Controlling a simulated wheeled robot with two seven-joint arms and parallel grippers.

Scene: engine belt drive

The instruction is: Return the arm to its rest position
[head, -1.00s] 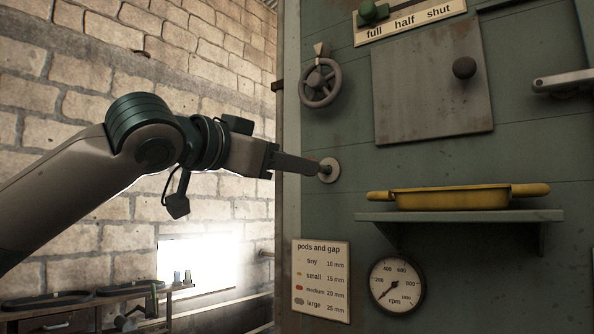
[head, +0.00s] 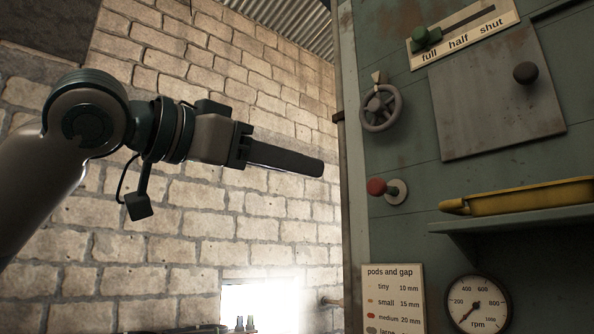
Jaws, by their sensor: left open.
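My left arm comes in from the left of the head view. Its gripper (head: 318,168) points right and is open, seen side-on so that the fingers overlap. It holds nothing that I can see. It hangs in front of the brick wall, left of the green machine panel (head: 410,228) and apart from it. A red knob (head: 377,187) on a pale round plate stands out from the panel, right of the fingertips with a gap between. My right gripper is not in view.
The panel carries a handwheel (head: 381,108), a green slider knob (head: 425,36) near "full", a plate with a dark knob (head: 525,73), a shelf (head: 520,219) with a yellow tray (head: 520,197), and an rpm gauge (head: 478,304). Open space lies before the brick wall (head: 260,220).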

